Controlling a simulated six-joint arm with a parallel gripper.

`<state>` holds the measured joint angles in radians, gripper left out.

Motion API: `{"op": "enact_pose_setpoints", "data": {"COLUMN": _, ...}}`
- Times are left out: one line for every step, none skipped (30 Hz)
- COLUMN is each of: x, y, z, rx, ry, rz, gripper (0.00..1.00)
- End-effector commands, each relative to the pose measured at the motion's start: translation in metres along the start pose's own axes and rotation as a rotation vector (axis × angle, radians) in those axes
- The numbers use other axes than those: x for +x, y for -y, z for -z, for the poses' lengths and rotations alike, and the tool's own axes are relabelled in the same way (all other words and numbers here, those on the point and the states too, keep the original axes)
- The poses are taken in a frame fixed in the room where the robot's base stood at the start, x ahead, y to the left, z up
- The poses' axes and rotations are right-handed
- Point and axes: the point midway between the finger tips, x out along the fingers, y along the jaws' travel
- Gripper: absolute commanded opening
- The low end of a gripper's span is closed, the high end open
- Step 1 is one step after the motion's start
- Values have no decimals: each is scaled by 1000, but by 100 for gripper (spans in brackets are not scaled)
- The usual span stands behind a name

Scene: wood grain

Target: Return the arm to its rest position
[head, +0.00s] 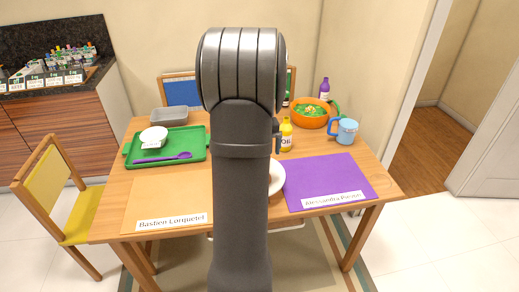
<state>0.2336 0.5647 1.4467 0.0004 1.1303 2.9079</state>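My arm stands upright in the middle of the head view, with a grey rounded joint at its top, and covers the centre of the table. A small dark part (277,136) sticks out from behind its right side, beside the yellow bottle. It may belong to my gripper, but the rest is hidden behind the arm. I cannot see fingertips or whether anything is held.
The wooden table (375,180) bears a green tray (190,152) with a white bowl and purple spoon, a grey container (169,116), a yellow bottle (286,137), an orange bowl (310,120), a blue mug (346,131), a purple mat (325,180) and a partly hidden white plate (277,177).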

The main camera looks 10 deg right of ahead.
Motion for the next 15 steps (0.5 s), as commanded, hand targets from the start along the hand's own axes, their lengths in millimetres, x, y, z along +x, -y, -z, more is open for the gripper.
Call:
{"op": "enact_pose_setpoints", "data": {"x": 1, "y": 0, "z": 0, "rx": 0, "ry": 0, "rz": 0, "gripper": 95}}
{"op": "enact_pose_setpoints", "data": {"x": 2, "y": 0, "z": 0, "rx": 0, "ry": -1, "rz": 0, "gripper": 95}}
{"op": "enact_pose_setpoints", "data": {"x": 4, "y": 0, "z": 0, "rx": 0, "ry": -1, "rz": 0, "gripper": 95}}
{"op": "enact_pose_setpoints", "data": {"x": 6, "y": 0, "z": 0, "rx": 0, "ry": -1, "rz": 0, "gripper": 95}}
{"op": "enact_pose_setpoints", "data": {"x": 8, "y": 0, "z": 0, "rx": 0, "ry": -2, "rz": -1, "gripper": 95}}
{"op": "enact_pose_setpoints", "data": {"x": 12, "y": 0, "z": 0, "rx": 0, "ry": -3, "rz": -1, "gripper": 95}}
{"op": "enact_pose_setpoints", "data": {"x": 17, "y": 0, "z": 1, "rx": 0, "ry": -3, "rz": -1, "gripper": 95}}
{"op": "enact_pose_setpoints", "data": {"x": 21, "y": 0, "z": 1, "rx": 0, "ry": -3, "rz": -1, "gripper": 95}}
{"op": "enact_pose_setpoints", "data": {"x": 29, "y": 0, "z": 1, "rx": 0, "ry": -5, "rz": -1, "gripper": 95}}
{"op": "enact_pose_setpoints", "data": {"x": 34, "y": 0, "z": 1, "rx": 0, "ry": -5, "rz": -1, "gripper": 95}}
{"op": "enact_pose_setpoints", "data": {"x": 40, "y": 0, "z": 1, "rx": 0, "ry": -4, "rz": -1, "gripper": 95}}
{"op": "enact_pose_setpoints", "data": {"x": 48, "y": 0, "z": 1, "rx": 0, "ry": -5, "rz": -1, "gripper": 95}}
{"op": "enact_pose_setpoints", "data": {"x": 54, "y": 0, "z": 1, "rx": 0, "ry": -5, "rz": -1, "gripper": 95}}
{"op": "enact_pose_setpoints", "data": {"x": 60, "y": 0, "z": 1, "rx": 0, "ry": -6, "rz": -1, "gripper": 95}}
{"op": "enact_pose_setpoints", "data": {"x": 68, "y": 0, "z": 1, "rx": 0, "ry": -5, "rz": -1, "gripper": 95}}
